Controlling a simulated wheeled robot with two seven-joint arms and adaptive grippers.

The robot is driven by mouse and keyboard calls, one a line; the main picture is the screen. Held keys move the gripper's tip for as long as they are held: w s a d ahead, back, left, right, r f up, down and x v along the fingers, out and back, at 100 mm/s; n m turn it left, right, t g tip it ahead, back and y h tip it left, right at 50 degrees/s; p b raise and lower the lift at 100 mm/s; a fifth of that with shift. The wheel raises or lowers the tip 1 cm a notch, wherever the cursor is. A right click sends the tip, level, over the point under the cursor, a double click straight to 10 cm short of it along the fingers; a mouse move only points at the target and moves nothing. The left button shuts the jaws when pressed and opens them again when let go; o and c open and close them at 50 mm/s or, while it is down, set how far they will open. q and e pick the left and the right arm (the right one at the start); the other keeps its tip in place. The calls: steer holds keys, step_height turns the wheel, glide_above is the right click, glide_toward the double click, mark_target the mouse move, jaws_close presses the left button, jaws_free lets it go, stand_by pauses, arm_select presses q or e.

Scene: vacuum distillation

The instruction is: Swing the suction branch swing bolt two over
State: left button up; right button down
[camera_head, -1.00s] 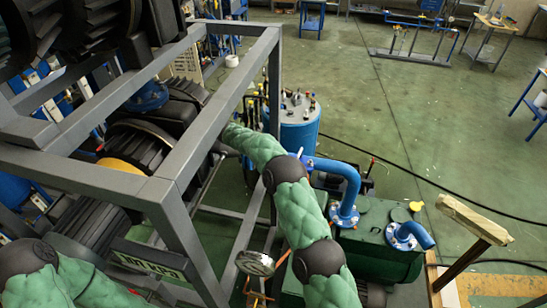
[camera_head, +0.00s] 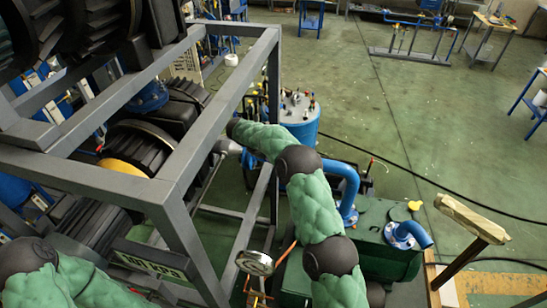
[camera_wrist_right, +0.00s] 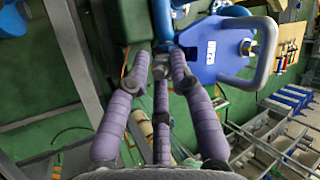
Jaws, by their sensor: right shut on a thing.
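In the right wrist view, the purple fingers of my right gripper (camera_wrist_right: 160,78) close in around a small grey metal bolt (camera_wrist_right: 160,68), which I take for the swing bolt. The fingers largely cover it, and I cannot tell its tilt. A blue body with a white label (camera_wrist_right: 225,50) and a grey loop handle (camera_wrist_right: 266,55) stands just right of the fingertips. In the head view my right arm reaches up and left to the grey frame, and its fingers cannot be made out there. My left arm shows at the bottom left, with its gripper out of view.
A grey steel frame (camera_head: 225,90) stands left of my right arm. A blue tank (camera_head: 298,115), a blue bent pipe (camera_head: 345,180) and a dark green tank (camera_head: 375,245) lie to its right. A round gauge (camera_head: 255,262) hangs below.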

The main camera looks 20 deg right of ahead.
steer(key=shift+d+r+y, duration=0.3)
steer(key=shift+r, duration=0.15)
steer(key=shift+t, duration=0.3)
steer(key=c, duration=1.4)
jaws_free()
steer(key=shift+o, duration=0.2)
steer(key=shift+f, duration=0.1)
steer(key=shift+a, duration=0.1)
steer(key=shift+a+r, duration=0.15)
steer(key=shift+r, duration=0.2)
steer(key=s+a, duration=0.1)
steer(key=a, duration=1.1)
steer(key=shift+s, duration=0.2)
steer(key=shift+r, duration=0.1)
